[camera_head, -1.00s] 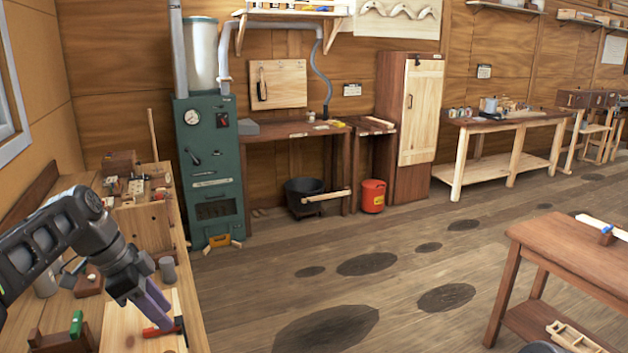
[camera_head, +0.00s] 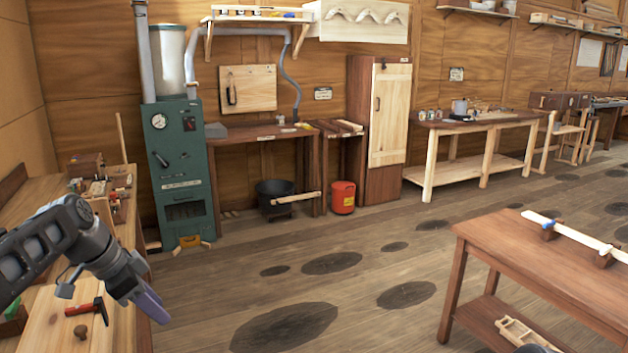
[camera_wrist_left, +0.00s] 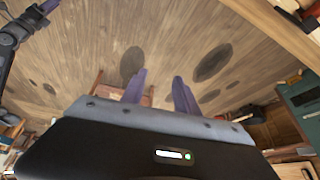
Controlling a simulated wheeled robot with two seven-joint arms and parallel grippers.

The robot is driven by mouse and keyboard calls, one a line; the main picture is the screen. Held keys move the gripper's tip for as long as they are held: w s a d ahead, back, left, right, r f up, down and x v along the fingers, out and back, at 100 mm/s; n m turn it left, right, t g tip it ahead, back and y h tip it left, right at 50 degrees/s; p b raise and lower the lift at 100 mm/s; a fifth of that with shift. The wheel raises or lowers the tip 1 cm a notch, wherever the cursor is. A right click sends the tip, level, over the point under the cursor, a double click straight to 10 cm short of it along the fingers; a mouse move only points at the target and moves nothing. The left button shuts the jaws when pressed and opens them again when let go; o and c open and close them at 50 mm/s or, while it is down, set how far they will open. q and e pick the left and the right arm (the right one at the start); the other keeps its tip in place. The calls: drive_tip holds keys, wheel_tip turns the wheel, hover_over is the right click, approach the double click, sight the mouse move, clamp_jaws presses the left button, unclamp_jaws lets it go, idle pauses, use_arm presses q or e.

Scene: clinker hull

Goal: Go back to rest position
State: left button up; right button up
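My left gripper (camera_head: 152,306) hangs at the lower left in the head view, past the right edge of the wooden workbench, over the floor. In the left wrist view its two purple fingers (camera_wrist_left: 158,88) stand apart with nothing between them, and plank floor shows beyond.
A red-handled tool (camera_head: 88,311) and a small brown knob (camera_head: 80,332) lie on the left workbench (camera_head: 45,328). A green stove (camera_head: 183,175) stands behind it. A brown table (camera_head: 540,265) is at the right. The middle floor (camera_head: 350,275) is open.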

use_arm(q)
drive_tip(key=w+d+f+n+t, duration=0.25)
drive_tip(key=w+f+n, duration=0.35)
drive_tip(key=f, duration=0.4)
drive_tip(key=s+d+f+n, duration=0.2)
drive_tip(key=s+d+f, duration=0.1)
drive_tip(key=f, duration=0.4)
drive_tip(key=s+d+f+n, duration=0.2)
drive_tip(key=d+f, duration=0.2)
drive_tip(key=f, duration=0.4)
drive_tip(key=s+d+f+n, duration=0.1)
drive_tip(key=s+d+f, duration=0.2)
drive_tip(key=f, duration=0.4)
drive_tip(key=s+d+f+g, duration=0.1)
drive_tip(key=s+d+f, duration=0.2)
drive_tip(key=s, duration=0.6)
drive_tip(key=s+d+f+n+g, duration=0.1)
drive_tip(key=s+d+f, duration=0.3)
drive_tip(key=s, duration=0.5)
drive_tip(key=s+d+f+g, duration=0.3)
drive_tip(key=s+f, duration=0.3)
drive_tip(key=s, duration=0.3)
drive_tip(key=shift+s+d+f, duration=0.15)
drive_tip(key=shift+s+d, duration=0.25)
drive_tip(key=shift+d, duration=0.25)
drive_tip(key=shift+a, duration=0.1)
